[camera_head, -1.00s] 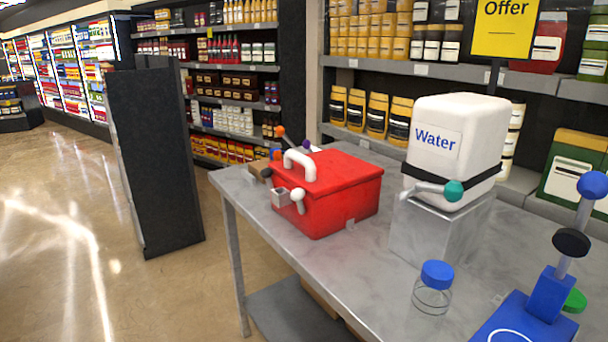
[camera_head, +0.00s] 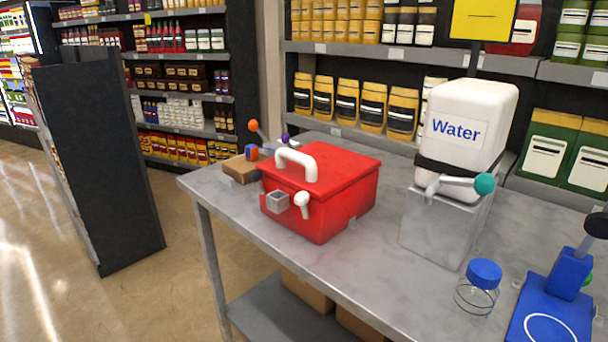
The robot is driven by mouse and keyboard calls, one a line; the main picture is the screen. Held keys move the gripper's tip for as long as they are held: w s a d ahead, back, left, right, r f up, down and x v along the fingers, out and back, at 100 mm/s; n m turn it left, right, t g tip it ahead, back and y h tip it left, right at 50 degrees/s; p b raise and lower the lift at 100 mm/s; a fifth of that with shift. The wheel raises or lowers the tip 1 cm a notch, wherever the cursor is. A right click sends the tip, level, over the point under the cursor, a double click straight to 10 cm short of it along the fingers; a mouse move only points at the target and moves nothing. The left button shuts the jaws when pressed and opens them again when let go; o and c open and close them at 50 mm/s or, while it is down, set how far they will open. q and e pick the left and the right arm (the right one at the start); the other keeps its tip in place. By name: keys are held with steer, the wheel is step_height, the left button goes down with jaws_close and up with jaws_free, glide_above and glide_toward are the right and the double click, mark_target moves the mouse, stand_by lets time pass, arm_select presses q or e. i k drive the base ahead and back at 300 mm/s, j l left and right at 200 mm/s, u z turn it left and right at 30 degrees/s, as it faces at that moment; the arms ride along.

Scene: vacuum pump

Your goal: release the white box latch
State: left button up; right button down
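A red box (camera_head: 330,192) with a closed lid sits on the grey metal table (camera_head: 375,262). A white handle (camera_head: 297,163) stands on its lid near the left edge. A white latch with a round knob (camera_head: 302,200) is on the box's front left face, and a small grey open-topped cup (camera_head: 277,201) sticks out beside it. Neither of my grippers shows in the head view.
A white Water container (camera_head: 462,125) with a teal-knobbed tap rests on a grey block (camera_head: 436,226) to the right. A blue-lidded jar (camera_head: 482,280) and a blue pump device (camera_head: 555,310) stand at the front right. Shelves stand behind.

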mark_target(301, 199)
steer(key=i+j+z, duration=0.15)
steer(key=j, duration=0.25)
steer(key=j+z, duration=0.15)
steer(key=j, duration=0.25)
steer(key=i+j+z, duration=0.15)
steer(key=j, duration=0.3)
